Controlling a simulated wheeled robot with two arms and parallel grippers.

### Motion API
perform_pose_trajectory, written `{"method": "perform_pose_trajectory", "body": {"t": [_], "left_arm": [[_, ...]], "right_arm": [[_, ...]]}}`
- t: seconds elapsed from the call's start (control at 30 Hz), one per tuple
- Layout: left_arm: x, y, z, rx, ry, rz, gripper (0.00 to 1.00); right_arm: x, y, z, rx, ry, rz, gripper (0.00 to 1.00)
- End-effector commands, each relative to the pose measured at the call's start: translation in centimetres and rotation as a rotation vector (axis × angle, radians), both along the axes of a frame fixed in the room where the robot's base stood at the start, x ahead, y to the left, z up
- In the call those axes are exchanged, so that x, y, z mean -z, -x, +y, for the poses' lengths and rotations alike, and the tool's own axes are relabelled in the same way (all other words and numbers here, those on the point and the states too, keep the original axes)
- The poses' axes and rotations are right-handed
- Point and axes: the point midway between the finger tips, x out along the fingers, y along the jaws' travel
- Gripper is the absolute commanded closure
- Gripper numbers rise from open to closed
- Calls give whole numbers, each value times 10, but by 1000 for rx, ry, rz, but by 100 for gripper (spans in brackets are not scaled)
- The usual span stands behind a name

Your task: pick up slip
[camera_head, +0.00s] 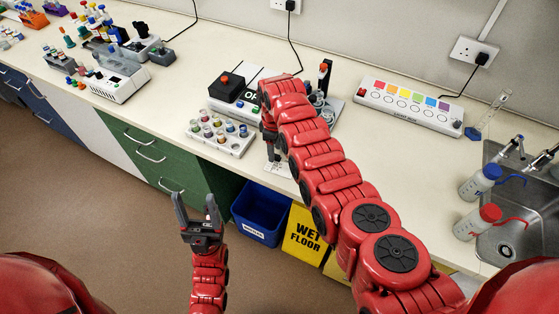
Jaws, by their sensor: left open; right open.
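A small pale slip (281,168) with faint marks appears to lie on the bench near its front edge, partly hidden by my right gripper. My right gripper (272,154) points down just above or at the slip; it is open, and I cannot tell whether it touches the paper. My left gripper (197,207) is open and empty, its fingers pointing up, in front of the green drawers and below the bench top.
A white rack of colourful vials (220,133) stands left of my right gripper. Behind it is a black device with a red button (232,83). A light box (409,106), wash bottles (478,221) and a sink (515,250) are right. A blue bin (258,213) and yellow wet floor sign (304,232) stand below.

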Motion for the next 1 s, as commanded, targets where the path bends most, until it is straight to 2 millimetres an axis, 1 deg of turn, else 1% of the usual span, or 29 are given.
{"method": "perform_pose_trajectory", "body": {"t": [0.2,0.53,0.57,0.6,0.67,0.7,0.83,0.87,1.0], "left_arm": [[-1,0,0,0,0,1,38],[-1,0,0,0,0,1,38],[-1,0,0,0,0,1,38],[-1,0,0,0,0,1,38],[-1,0,0,0,0,1,38],[-1,0,0,0,0,1,38],[-1,0,0,0,0,1,38],[-1,0,0,0,0,1,38],[-1,0,0,0,0,1,38]], "right_arm": [[14,-1,1,0,-1,-2,45],[17,0,0,1,-1,-2,45],[17,0,0,1,-1,-2,49],[17,0,0,1,-1,-2,56],[17,0,0,1,-1,-2,67],[17,0,0,1,-1,-2,74],[18,0,0,1,-1,-2,97],[18,0,0,1,-1,-2,100],[18,0,0,1,-1,-2,100]]}}
